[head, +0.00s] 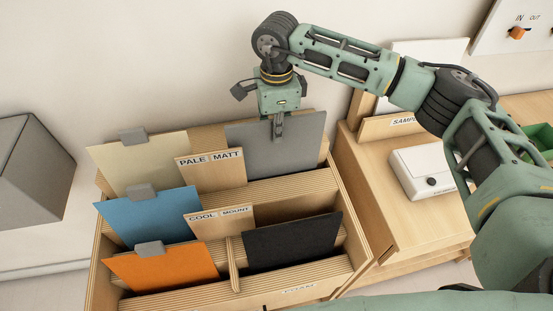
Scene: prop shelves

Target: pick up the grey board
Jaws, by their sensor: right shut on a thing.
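The grey board (275,152) stands in the back right slot of the wooden rack, leaning back a little. My right gripper (278,137) comes down from above and is shut on the upper edge of the grey board. The board's lower edge is hidden in the rack. My left gripper is not in view.
The wooden rack (236,270) also holds a cream board (140,166), a blue board (152,216), an orange board (165,268) and a black board (292,243). Label dividers "PALE MATT" (210,172) and "COOL MOUNT" (219,220) stand between them. A white box (425,170) sits on the right-hand shelf.

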